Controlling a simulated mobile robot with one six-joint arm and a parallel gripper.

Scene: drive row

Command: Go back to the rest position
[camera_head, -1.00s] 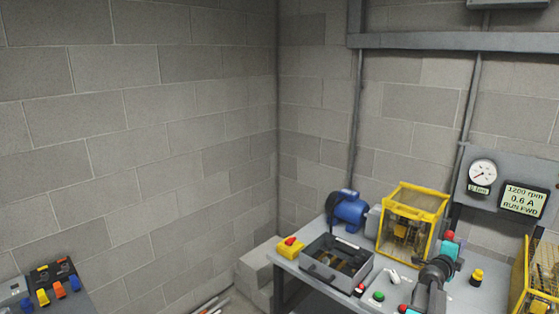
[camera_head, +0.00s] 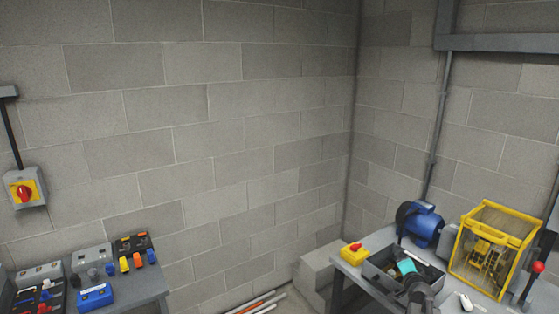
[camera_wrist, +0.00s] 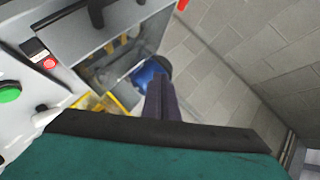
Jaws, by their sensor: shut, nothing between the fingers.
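My gripper (camera_wrist: 160,88) shows in the wrist view as one dark finger shape beyond a dark bar and a teal body, shut with nothing in it. In the head view my dark arm and its teal part (camera_head: 405,267) are at the lower right, overlapping an open grey box (camera_head: 378,276) on the bench. The fingertips are hard to make out there. In the wrist view the finger appears over the blue motor (camera_wrist: 148,72); I cannot tell the distance.
The right bench also holds a blue motor (camera_head: 420,222), a yellow guard cage (camera_head: 495,250) and a yellow box with a red button (camera_head: 354,254). A left bench (camera_head: 140,291) carries coloured connectors. A red-yellow switch (camera_head: 25,190) is on the wall. Rods (camera_head: 262,302) lie on the floor.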

